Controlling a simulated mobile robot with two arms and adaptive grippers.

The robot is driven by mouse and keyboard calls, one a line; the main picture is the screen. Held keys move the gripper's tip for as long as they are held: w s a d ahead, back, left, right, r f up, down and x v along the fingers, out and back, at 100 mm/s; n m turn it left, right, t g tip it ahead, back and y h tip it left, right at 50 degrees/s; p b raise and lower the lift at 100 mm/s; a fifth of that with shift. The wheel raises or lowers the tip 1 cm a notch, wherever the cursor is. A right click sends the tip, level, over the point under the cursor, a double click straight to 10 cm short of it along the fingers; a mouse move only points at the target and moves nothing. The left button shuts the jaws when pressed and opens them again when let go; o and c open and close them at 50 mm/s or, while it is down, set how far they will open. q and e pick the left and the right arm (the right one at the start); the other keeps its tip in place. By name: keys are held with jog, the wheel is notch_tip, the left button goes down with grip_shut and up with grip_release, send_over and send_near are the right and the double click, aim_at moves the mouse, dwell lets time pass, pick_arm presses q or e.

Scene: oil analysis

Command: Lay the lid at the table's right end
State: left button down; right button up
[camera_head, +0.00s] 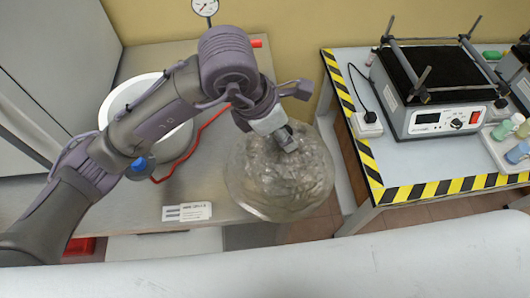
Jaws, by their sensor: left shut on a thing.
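The lid (277,182) is a clear, round, domed piece in the head view, over the right end of the grey metal table (210,175). My left gripper (287,141) is above the lid's middle and is shut on its top. The lid's right part reaches past the table's right edge in the picture. I cannot tell whether its rim touches the table top or hangs a little above it. My right gripper is not in view.
A white round vessel (113,106) stands on the table behind my left arm, with a red hose (190,146) beside it. A small white label card (187,212) lies near the front. A second table (409,181) with striped edges carries a shaker device (430,122), across a gap.

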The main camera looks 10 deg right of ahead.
pick_arm(q)
jog(key=w+a+f+p, duration=0.1)
jog(key=w+a, duration=0.1)
jog(key=w+a+f+p, duration=0.1)
jog(key=w+a+f, duration=0.1)
jog(key=shift+w, duration=0.1)
jog(key=w+a+f+p, duration=0.1)
jog(key=w, duration=0.1)
jog(key=w+a+f, duration=0.2)
jog(key=shift+a+f+p, duration=0.1)
jog(key=shift+p, duration=0.3)
jog(key=shift+w+a+f, duration=0.15)
jog(key=shift+w+f, duration=0.05)
jog(key=shift+w, duration=0.05)
notch_tip(320, 180, down, 4)
jog(key=shift+r+p, duration=0.2)
jog(key=shift+p, duration=0.7)
jog(key=shift+f, duration=0.25)
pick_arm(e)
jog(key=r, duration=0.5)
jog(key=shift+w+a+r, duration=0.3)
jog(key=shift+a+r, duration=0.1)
